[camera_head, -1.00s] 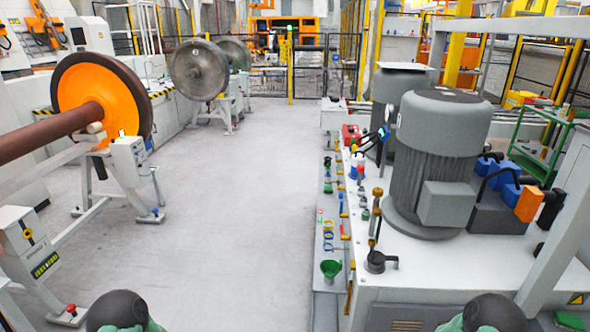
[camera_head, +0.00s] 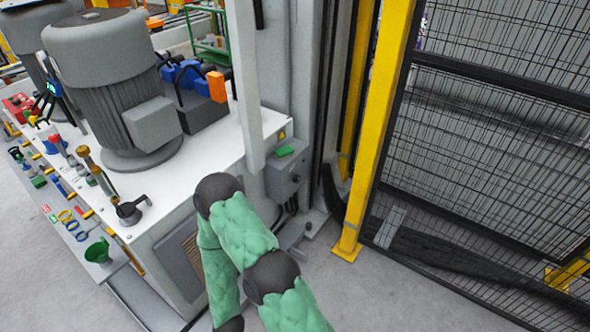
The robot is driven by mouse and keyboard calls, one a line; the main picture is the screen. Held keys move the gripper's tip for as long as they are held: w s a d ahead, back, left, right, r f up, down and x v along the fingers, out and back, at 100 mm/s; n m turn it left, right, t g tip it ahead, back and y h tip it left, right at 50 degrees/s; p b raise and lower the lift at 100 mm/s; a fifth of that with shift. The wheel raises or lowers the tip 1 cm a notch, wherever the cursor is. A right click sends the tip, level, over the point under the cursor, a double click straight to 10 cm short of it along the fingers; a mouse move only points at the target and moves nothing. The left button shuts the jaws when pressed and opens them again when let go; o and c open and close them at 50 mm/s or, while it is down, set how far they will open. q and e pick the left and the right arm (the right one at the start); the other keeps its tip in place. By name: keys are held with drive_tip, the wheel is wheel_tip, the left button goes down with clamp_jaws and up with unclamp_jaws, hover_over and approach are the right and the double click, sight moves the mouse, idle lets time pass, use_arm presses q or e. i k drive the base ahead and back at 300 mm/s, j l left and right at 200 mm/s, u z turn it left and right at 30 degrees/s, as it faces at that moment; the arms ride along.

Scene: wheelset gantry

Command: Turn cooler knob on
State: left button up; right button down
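A grey control box (camera_head: 287,178) is mounted beside the white machine base, with a small dark knob (camera_head: 295,179) on its front face. I cannot read a label or tell how the knob is turned, and I cannot confirm that it is the cooler knob. A green item (camera_head: 285,151) lies on top of the box. One of my green-sleeved arms rises from the bottom in front of the machine, its upper black joint left of the box and apart from the knob in the picture. Neither gripper's fingers show.
A large grey motor (camera_head: 115,85) stands on the white machine top (camera_head: 170,180). A yellow post (camera_head: 378,125) and black mesh fence (camera_head: 490,140) stand to the right. A green funnel (camera_head: 98,252) sits on the side shelf.

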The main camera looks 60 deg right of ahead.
sight(296, 179)
drive_tip(key=z, duration=1.85)
drive_tip(key=i+l+u, duration=0.45)
drive_tip(key=l, duration=0.2)
drive_tip(key=i+l+u, duration=0.2)
drive_tip(key=l, duration=0.2)
drive_tip(key=i+l+u, duration=0.1)
drive_tip(key=l+u, duration=0.15)
drive_tip(key=l, duration=0.15)
drive_tip(key=i+l+u, duration=0.2)
drive_tip(key=l, duration=0.2)
drive_tip(key=k, duration=0.1)
